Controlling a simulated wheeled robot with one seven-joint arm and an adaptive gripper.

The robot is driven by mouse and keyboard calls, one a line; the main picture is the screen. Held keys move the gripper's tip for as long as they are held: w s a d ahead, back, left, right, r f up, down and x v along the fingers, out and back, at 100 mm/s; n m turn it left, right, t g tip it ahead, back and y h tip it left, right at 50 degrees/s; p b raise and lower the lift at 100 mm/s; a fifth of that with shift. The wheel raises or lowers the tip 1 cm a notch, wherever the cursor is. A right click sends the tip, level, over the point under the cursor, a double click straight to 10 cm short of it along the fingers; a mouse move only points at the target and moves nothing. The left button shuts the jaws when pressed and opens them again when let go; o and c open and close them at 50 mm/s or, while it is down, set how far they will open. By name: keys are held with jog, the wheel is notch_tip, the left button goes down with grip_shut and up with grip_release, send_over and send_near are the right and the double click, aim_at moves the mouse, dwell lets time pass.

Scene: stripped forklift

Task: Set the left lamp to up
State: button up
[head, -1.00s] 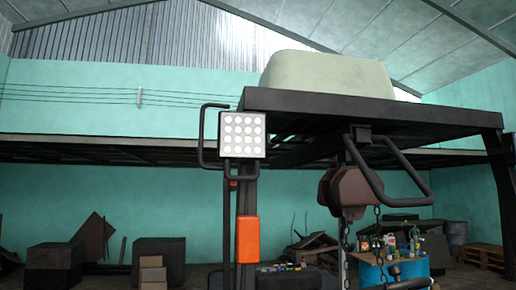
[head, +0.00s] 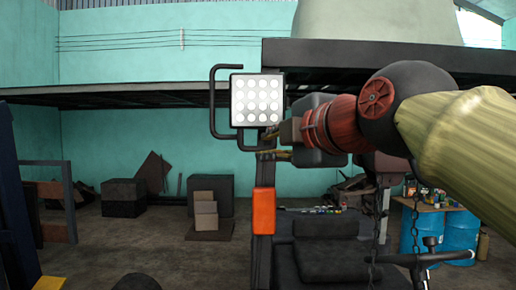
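The left lamp (head: 256,100) is a square panel of round white lights in a dark frame. It sits on the forklift's left front post, beside a bent black bar, and its lit face is toward me and looks about upright. My gripper (head: 268,145) reaches in from the right, just below and right of the lamp. Its two thin yellowish fingers point left and are apart, one above the other, near the lamp's lower right edge and the post. I cannot tell whether a finger touches the lamp. The lamp's mount is partly hidden.
The black roof frame (head: 390,62) runs right from above the lamp. An orange block (head: 263,210) is on the post below. A hanging chain (head: 376,235), a steering wheel (head: 420,258) and the seat (head: 335,262) are at the lower right. Left of the post is open air.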

aim_at(259, 149)
jog(key=shift+w, duration=0.45)
jog(key=p+x, duration=0.2)
jog(key=x, duration=0.4)
jog(key=shift+w+a+f, duration=0.2)
jog(key=c, duration=0.4)
grip_shut()
